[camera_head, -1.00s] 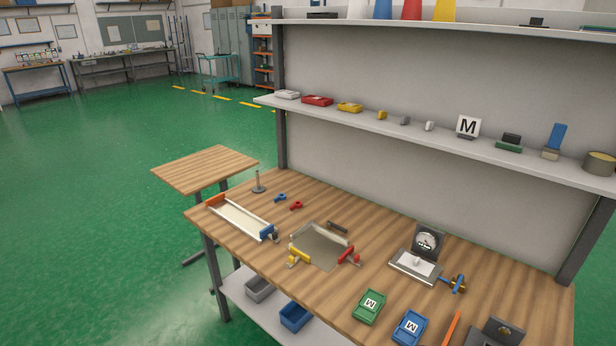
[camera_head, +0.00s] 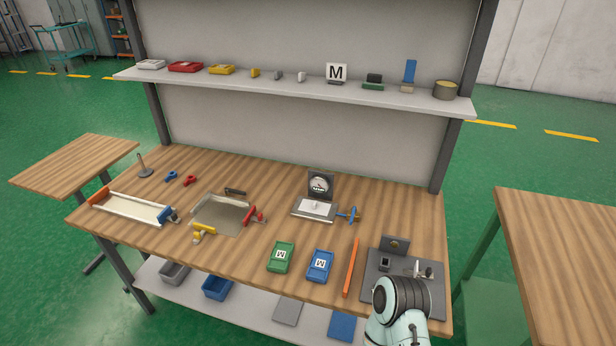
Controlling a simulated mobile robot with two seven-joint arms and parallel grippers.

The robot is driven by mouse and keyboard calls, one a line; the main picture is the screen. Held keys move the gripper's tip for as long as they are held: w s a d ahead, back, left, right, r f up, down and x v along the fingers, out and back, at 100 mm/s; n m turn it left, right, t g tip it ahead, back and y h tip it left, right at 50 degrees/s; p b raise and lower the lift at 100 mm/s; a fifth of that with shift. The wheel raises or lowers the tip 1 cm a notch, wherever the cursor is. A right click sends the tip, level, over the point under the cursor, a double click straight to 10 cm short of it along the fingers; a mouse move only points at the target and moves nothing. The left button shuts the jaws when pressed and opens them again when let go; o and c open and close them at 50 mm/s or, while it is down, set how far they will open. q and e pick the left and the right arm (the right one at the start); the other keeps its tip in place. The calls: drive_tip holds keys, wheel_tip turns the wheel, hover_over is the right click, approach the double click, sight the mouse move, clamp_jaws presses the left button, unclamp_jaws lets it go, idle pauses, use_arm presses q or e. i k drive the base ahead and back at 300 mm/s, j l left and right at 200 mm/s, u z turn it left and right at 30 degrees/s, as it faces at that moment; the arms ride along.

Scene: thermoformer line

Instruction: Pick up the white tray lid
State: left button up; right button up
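A small white tray-like piece (camera_head: 151,64), which looks like the white tray lid, lies at the left end of the shelf (camera_head: 300,88) above the bench. A red piece (camera_head: 185,67) and a yellow piece (camera_head: 221,69) of similar shape lie to its right. It is too small to tell whether the white piece is a lid alone or a lid on a tray. Neither gripper is in view. Only a rounded link of one of my arms shows at the bottom right, over the bench's front edge.
The wooden bench (camera_head: 150,160) carries a long white channel (camera_head: 132,208), a grey plate with clamps (camera_head: 222,216), a dial gauge fixture (camera_head: 319,186), green (camera_head: 281,256) and blue (camera_head: 320,265) pieces. Side tables stand left (camera_head: 75,163) and right (camera_head: 565,240).

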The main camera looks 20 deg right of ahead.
sight(307, 206)
drive_tip(key=i+l+z, duration=0.1)
drive_tip(key=z, duration=0.3)
drive_tip(key=i+l+z, duration=0.15)
drive_tip(key=z, duration=0.3)
